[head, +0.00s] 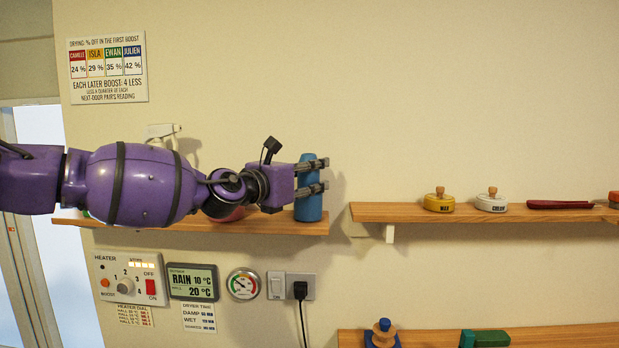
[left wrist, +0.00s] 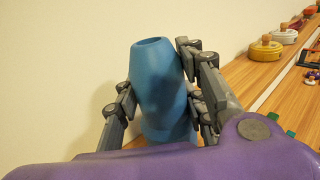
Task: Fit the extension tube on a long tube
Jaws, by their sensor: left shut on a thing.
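A blue tube (head: 309,208), likely the extension tube, is upright near the right end of the left wooden shelf. My left gripper (head: 318,176) reaches in from the left and is shut on it. In the left wrist view the tube (left wrist: 161,85) stands between the two fingers, with its narrower open end up. Its lower part is partly hidden there by the gripper. I cannot tell whether its base touches the shelf. I see no long tube in either view. My right gripper is not in view.
The left shelf (head: 285,227) ends before a gap. The right shelf (head: 390,212) holds a yellow tin (head: 439,203), a white tin (head: 491,203) and a dark red shoehorn (head: 560,204). A lower shelf (head: 420,338) bears brushes. A heater panel (head: 132,279) is on the wall below my arm.

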